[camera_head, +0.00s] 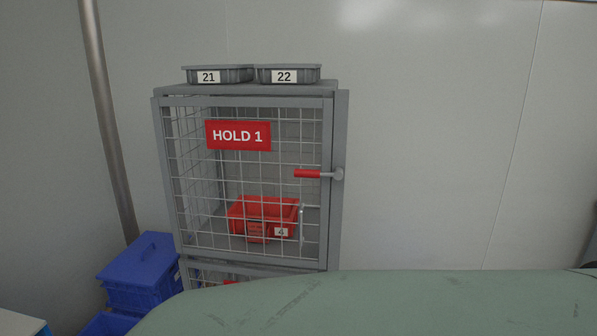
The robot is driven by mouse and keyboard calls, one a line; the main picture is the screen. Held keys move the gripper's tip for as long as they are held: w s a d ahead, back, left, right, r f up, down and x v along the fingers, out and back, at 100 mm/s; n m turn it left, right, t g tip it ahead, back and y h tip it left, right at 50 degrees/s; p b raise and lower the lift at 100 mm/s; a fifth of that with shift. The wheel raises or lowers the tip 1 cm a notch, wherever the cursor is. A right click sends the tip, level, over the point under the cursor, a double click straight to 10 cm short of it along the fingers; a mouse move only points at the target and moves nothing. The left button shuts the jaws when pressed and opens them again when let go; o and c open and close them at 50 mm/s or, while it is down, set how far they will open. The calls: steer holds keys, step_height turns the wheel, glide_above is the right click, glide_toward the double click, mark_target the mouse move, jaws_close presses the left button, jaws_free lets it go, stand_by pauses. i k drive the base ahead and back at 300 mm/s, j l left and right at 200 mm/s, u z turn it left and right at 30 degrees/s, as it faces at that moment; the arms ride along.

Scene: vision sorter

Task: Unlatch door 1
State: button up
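Door 1 (248,227) is a grey-framed wire mesh door on the upper part of a grey cabinet, with a red sign (238,135) reading "HOLD 1". The door looks shut. Its latch (308,173) has a red grip lying horizontally, reaching left from a grey pivot (338,174) on the right-hand frame post. A small upright metal handle (301,224) seems to sit lower at the door's right side. Behind the mesh is a red bin (263,212) labelled 4. My gripper is not in view.
Two grey trays labelled 21 (220,75) and 22 (288,75) sit on the cabinet top. Blue crates (139,272) stand at lower left near a vertical pipe (108,120). A green surface (380,305) fills the foreground and hides the lower cabinet. Bare wall lies to the right.

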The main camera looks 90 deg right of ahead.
mark_target(338, 174)
steer(key=z, duration=2.6)
